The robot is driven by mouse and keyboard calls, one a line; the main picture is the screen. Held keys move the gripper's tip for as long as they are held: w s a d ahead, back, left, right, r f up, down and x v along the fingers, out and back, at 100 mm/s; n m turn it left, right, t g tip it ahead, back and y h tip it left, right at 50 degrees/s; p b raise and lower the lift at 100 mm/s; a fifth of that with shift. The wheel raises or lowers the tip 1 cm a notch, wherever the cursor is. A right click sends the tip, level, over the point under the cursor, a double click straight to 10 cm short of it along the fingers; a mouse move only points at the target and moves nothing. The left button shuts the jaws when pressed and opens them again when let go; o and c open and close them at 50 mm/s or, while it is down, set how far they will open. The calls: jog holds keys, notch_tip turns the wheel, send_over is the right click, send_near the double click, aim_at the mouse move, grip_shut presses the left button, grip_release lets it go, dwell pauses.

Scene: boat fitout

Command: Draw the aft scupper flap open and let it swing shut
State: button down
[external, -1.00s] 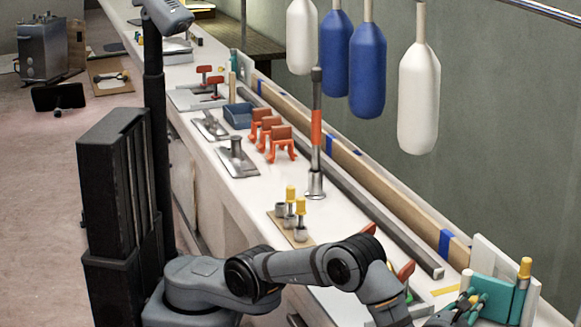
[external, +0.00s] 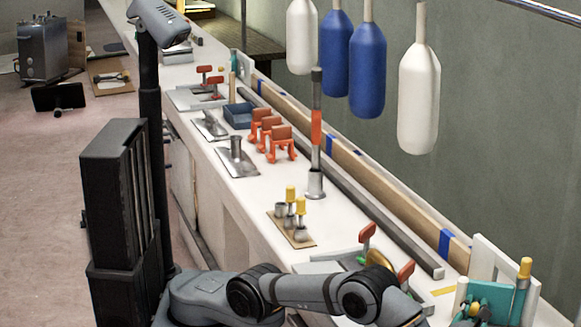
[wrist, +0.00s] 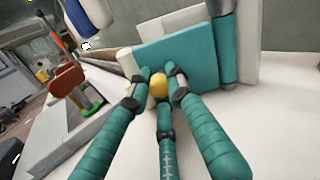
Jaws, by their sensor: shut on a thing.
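The aft scupper flap looks to be the teal panel (external: 464,294) at the right end of the bench. It stands in front of a white upright plate (external: 492,250). In the wrist view the flap (wrist: 185,65) leans away from the white plate (wrist: 180,22), and its round yellow knob (wrist: 159,86) sits near its lower edge. My gripper (wrist: 160,88) has its teal, ridged fingers closed around the knob. In the external view my gripper (external: 472,312) is partly cut off and overlaps the flap. The hinge is not clear to see.
A teal post with a yellow cap (external: 524,268) stands close to the right of the flap. Red-handled levers (external: 368,234) on a grey tray stand to the left, near my forearm. White and blue fenders (external: 418,100) hang above. Bare bench lies below the flap in the wrist view.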

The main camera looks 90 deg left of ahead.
jog(key=c, duration=1.9)
grip_release()
jog(key=shift+o, duration=0.2)
jog(key=v, duration=1.2)
jog(key=shift+a, duration=0.1)
jog(key=x, duration=1.1)
jog(key=shift+w+a, duration=0.2)
jog(key=shift+a, duration=0.35)
jog(key=shift+t, duration=0.3)
